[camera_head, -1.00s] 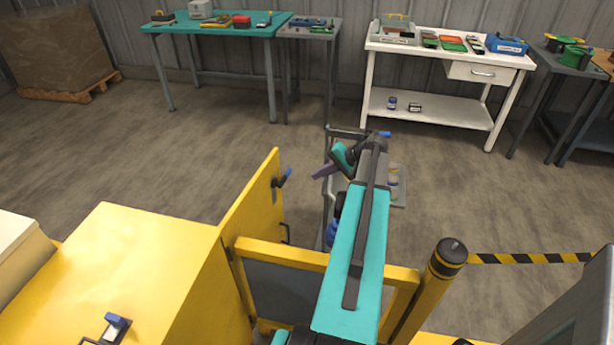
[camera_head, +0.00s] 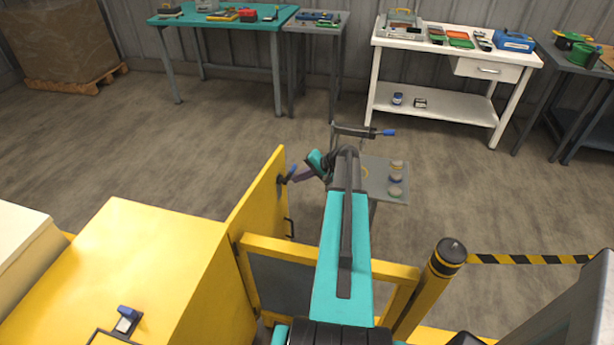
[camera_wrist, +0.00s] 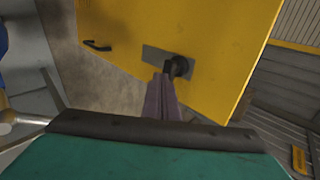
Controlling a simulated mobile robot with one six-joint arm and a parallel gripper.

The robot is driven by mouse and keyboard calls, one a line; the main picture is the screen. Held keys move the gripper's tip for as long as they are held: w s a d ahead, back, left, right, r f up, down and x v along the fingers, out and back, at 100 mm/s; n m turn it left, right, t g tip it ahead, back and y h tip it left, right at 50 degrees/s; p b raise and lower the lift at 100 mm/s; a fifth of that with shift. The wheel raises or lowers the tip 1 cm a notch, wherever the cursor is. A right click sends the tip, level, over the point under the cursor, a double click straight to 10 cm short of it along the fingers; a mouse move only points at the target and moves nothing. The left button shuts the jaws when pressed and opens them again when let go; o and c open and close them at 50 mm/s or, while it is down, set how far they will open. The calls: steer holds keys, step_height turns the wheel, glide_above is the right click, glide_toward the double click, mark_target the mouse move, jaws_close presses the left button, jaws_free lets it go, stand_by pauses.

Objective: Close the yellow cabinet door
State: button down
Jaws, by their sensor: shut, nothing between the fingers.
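The yellow cabinet door (camera_head: 260,205) stands open, upright and swung out from the yellow cabinet (camera_head: 150,255). It also fills much of the wrist view (camera_wrist: 215,35). A dark latch knob on a grey plate (camera_wrist: 153,58) and a small black pull handle (camera_wrist: 97,46) are on the face turned to my wrist camera. My gripper (camera_head: 297,176) is at the door's outer side by the latch. Its purple fingers (camera_wrist: 162,92) are shut and empty, their tips beside the latch knob; whether they touch it I cannot tell.
A yellow rail (camera_head: 330,257) and a yellow post (camera_head: 436,275) stand right of the door, near my arm. A small grey stand (camera_head: 385,175) with round parts is just beyond my wrist. Open floor lies past it, up to the white bench (camera_head: 447,106).

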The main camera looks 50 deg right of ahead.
steer(key=shift+w+a, duration=0.15)
steer(key=shift+w, duration=0.4)
steer(key=shift+w, duration=0.15)
steer(key=shift+w, duration=0.1)
